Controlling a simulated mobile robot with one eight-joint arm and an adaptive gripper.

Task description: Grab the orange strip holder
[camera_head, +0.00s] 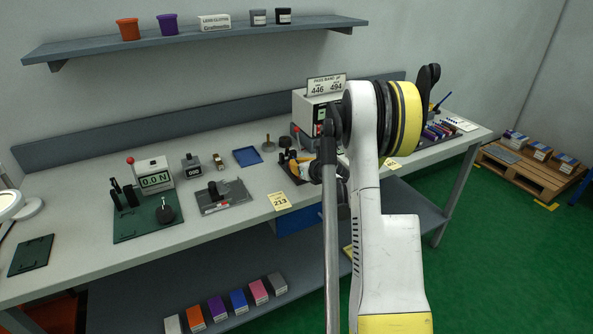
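I cannot make out for sure which thing is the orange strip holder. An orange box (194,319) stands on the low shelf under the bench, in a row of coloured boxes. An orange tub (128,29) stands on the wall shelf. A small orange-brown item is at the tray near the middle of the bench, partly behind my arm and too small to tell. My white and yellow arm rises in front of the bench's right half and hides part of it. I cannot make out my gripper or its fingers.
The grey bench (85,183) carries a green mat (128,229) with a gauge (153,174), a grey fixture (224,197), a blue tray (247,156) and a yellow 213 card (280,201). A pallet (517,171) with boxes lies right.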

